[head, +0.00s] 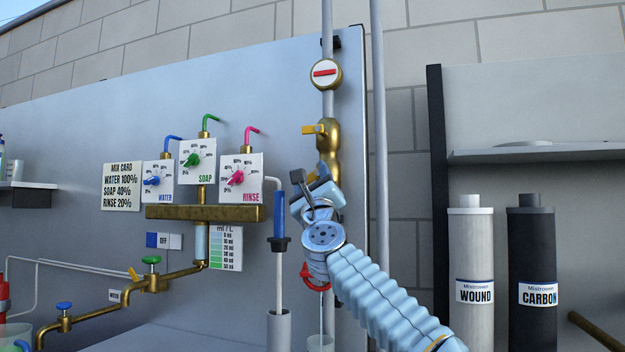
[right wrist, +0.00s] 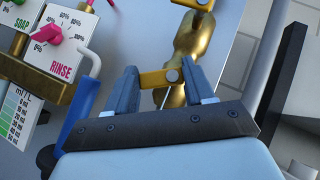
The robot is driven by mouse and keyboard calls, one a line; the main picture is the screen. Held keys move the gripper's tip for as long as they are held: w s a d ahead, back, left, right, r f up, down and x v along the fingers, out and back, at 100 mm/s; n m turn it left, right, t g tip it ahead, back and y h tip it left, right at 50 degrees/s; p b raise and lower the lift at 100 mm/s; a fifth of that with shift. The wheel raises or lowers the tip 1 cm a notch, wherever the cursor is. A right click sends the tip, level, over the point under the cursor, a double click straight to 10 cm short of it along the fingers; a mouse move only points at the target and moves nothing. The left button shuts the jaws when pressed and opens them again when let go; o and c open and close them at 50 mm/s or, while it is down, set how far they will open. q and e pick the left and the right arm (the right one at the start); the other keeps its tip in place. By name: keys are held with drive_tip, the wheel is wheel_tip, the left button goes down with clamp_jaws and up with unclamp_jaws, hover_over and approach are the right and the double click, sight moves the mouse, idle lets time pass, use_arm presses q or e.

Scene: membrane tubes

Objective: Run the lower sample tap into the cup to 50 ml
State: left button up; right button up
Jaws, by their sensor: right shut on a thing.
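The brass sample fitting (head: 328,135) on the upright pipe carries an upper yellow lever (head: 314,130) and a lower one. My right gripper (head: 322,188) is at the lower tap and hides most of it in the head view. In the right wrist view its fingers (right wrist: 160,82) are shut on the lower tap's yellow lever (right wrist: 155,79). A thin pale line (right wrist: 166,97) shows below the lever; I cannot tell if it is water. A pale cup-like vessel (head: 320,343) is cut off at the bottom edge, so its level is hidden. My left gripper is out of view.
Left of my gripper are a blue-handled tube (head: 279,212) over a grey cylinder (head: 279,331), and the RINSE dial (head: 241,178). WOUND (head: 471,250) and CARBON (head: 531,250) cartridges stand at right.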

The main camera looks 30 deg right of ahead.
drive_tip(key=shift+c, duration=0.6)
drive_tip(key=shift+w+f+m+h+b, duration=0.1)
drive_tip(key=shift+f+m+h+b, duration=0.05)
drive_tip(key=shift+m+h+b, duration=0.5)
drive_tip(key=m+h, duration=0.1)
drive_tip(key=m, duration=0.1)
drive_tip(key=m+g+h, duration=0.1)
drive_tip(key=m+h, duration=0.1)
drive_tip(key=shift+w+a+g+h+b, duration=0.1)
drive_tip(key=shift+a+g+h+b, duration=0.05)
drive_tip(key=shift+g+h+b, duration=0.2)
drive_tip(key=shift+r+m+g+h+p, duration=0.2)
drive_tip(key=shift+m+g+h, duration=0.95)
drive_tip(key=shift+m, duration=0.7)
drive_tip(key=shift+r+m+g+h+p, duration=0.15)
drive_tip(key=shift+m+g+h, duration=0.65)
drive_tip(key=shift+m+h, duration=0.8)
drive_tip(key=shift+m+g, duration=0.3)
drive_tip(key=shift+m, duration=0.4)
drive_tip(key=o, duration=1)
drive_tip(key=shift+o, duration=0.2)
